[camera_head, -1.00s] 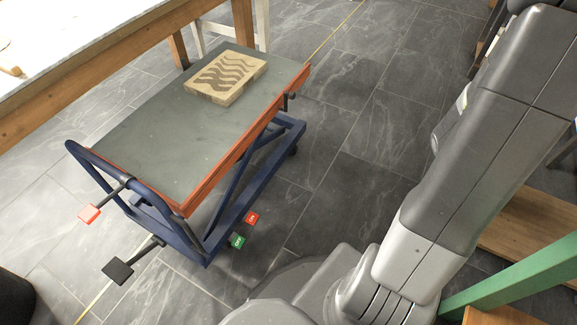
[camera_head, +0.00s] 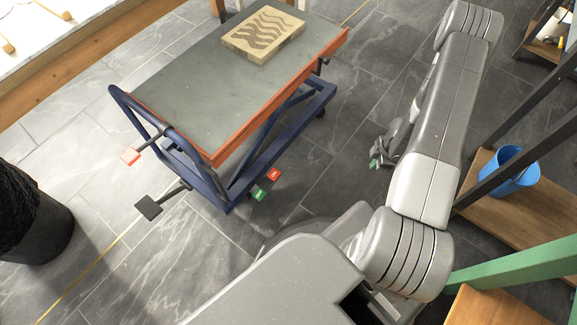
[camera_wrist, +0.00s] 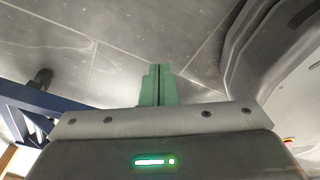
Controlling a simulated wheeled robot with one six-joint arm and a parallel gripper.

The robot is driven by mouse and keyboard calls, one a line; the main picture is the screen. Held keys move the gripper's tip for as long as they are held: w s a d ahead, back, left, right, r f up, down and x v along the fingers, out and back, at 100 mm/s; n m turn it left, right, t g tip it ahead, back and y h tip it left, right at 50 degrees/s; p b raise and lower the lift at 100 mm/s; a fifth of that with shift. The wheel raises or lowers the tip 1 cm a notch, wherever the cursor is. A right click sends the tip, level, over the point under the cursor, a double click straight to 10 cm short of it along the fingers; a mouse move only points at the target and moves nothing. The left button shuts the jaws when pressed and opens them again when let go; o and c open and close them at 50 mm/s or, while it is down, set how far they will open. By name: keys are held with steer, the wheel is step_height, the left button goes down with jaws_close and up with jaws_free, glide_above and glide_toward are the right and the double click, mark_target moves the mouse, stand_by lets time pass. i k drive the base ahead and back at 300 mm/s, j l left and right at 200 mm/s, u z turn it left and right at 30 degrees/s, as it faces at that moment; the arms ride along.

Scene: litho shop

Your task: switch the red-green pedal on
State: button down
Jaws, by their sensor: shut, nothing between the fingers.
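The red-green pedal is a pair of small plates low at the right side of the blue cart frame: a red plate (camera_head: 274,174) and, just left and nearer, a green plate (camera_head: 258,193), both with small white lettering too small to read. My gripper (camera_head: 375,163) hangs above the floor, right of the pedal and apart from it. In the wrist view its green fingers (camera_wrist: 158,84) are together over bare floor tiles, with nothing between them. The pedal does not show in the wrist view.
The cart's grey top (camera_head: 190,85) carries a carved wood block (camera_head: 263,35). A black pedal (camera_head: 149,207) and a red-tipped lever (camera_head: 130,156) stick out at its left end. A blue bucket (camera_head: 511,166) stands on a shelf at right. Floor between gripper and cart is clear.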

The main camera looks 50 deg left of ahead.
mark_target(273, 175)
steer(key=i+j, duration=0.1)
steer(key=i, duration=0.15)
steer(key=i+u, duration=0.2)
steer(key=u, duration=1.55)
steer(key=j, duration=0.1)
